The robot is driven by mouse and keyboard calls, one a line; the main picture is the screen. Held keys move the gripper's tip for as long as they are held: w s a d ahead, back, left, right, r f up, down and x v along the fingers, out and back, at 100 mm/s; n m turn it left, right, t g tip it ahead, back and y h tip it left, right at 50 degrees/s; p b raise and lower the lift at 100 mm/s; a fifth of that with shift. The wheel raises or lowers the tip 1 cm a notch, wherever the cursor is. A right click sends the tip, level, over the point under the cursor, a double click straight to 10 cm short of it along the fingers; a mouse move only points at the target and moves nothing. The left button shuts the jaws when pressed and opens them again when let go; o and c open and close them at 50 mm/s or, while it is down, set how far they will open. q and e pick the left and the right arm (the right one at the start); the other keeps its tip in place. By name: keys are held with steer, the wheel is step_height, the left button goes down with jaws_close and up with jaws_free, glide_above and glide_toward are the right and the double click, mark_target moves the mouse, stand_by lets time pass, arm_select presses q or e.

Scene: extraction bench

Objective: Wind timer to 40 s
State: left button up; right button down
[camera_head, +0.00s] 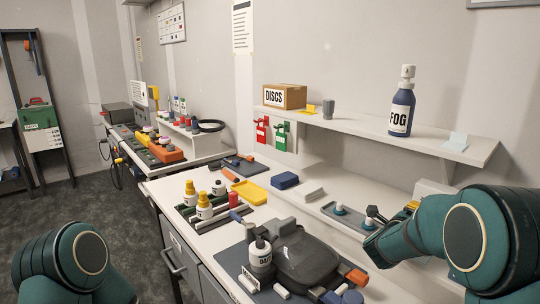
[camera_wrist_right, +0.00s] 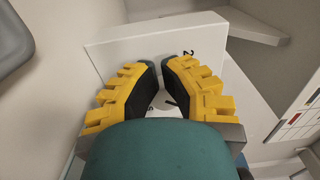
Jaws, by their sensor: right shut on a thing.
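The timer is a white box (camera_wrist_right: 118,52) with a dark numeral on its face in the right wrist view. A pale box behind my right arm in the head view (camera_head: 432,187) appears to be the same timer. My right gripper (camera_wrist_right: 160,80), with yellow fingers and dark pads, is closed at the timer's face, around its knob. The knob is mostly hidden between the pads, so its setting cannot be read.
A shelf (camera_head: 350,125) with a FOG bottle (camera_head: 401,105) and a DISCS box (camera_head: 284,96) hangs above the bench. A grey tray (camera_head: 345,222) lies left of my right gripper. A dark grey device (camera_head: 310,258) and a white bottle (camera_head: 260,258) stand in front.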

steer(key=shift+s+d, duration=0.1)
steer(key=shift+d, duration=0.1)
steer(key=shift+r, duration=0.2)
stand_by(0.8)
steer(key=shift+w+a, duration=0.2)
steer(key=shift+v, duration=3.05)
steer(key=shift+w+a, duration=0.15)
